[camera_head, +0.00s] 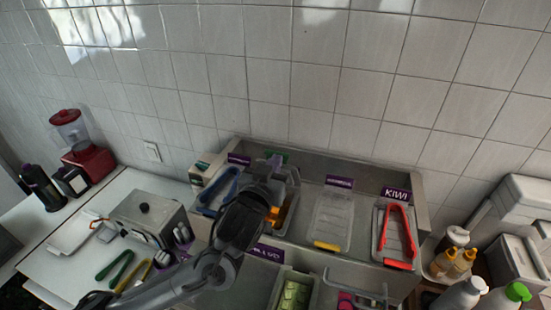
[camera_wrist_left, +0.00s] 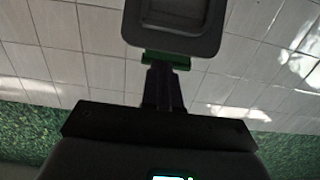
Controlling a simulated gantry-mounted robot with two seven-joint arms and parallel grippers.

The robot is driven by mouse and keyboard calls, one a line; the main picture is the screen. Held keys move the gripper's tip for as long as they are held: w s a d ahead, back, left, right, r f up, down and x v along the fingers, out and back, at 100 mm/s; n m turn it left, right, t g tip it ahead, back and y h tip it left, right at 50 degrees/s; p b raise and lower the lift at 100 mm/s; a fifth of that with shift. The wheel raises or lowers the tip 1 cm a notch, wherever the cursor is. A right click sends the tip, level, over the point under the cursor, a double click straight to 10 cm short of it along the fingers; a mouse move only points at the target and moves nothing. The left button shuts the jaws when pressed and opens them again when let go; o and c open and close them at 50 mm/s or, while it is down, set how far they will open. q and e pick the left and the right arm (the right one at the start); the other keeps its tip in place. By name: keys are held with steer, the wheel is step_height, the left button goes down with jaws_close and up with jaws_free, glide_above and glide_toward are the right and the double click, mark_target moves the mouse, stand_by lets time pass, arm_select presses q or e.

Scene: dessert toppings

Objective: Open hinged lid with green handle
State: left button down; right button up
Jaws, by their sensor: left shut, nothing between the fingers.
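The green handle (camera_head: 277,156) shows at the back of the topping station, at the fingertips of my left gripper (camera_head: 272,166). In the left wrist view, the green handle (camera_wrist_left: 166,60) is on the edge of a grey framed lid (camera_wrist_left: 170,42) with a see-through panel. The lid appears raised, with wall tiles behind it. My left gripper (camera_wrist_left: 163,78) is shut and empty, its fingertips at the handle; I cannot tell whether they touch. My left arm hides much of this bin in the head view. My right gripper is not in view.
A lid with a yellow handle (camera_head: 328,246) and one with a red handle (camera_head: 398,265) lie to the right. Red tongs (camera_head: 400,232) rest on the latter; blue tongs (camera_head: 222,189) lie left of my gripper. A metal box (camera_head: 147,214) stands left, bottles (camera_head: 462,262) right.

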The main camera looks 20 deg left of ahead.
arm_select(q)
steer(key=shift+w, duration=0.3)
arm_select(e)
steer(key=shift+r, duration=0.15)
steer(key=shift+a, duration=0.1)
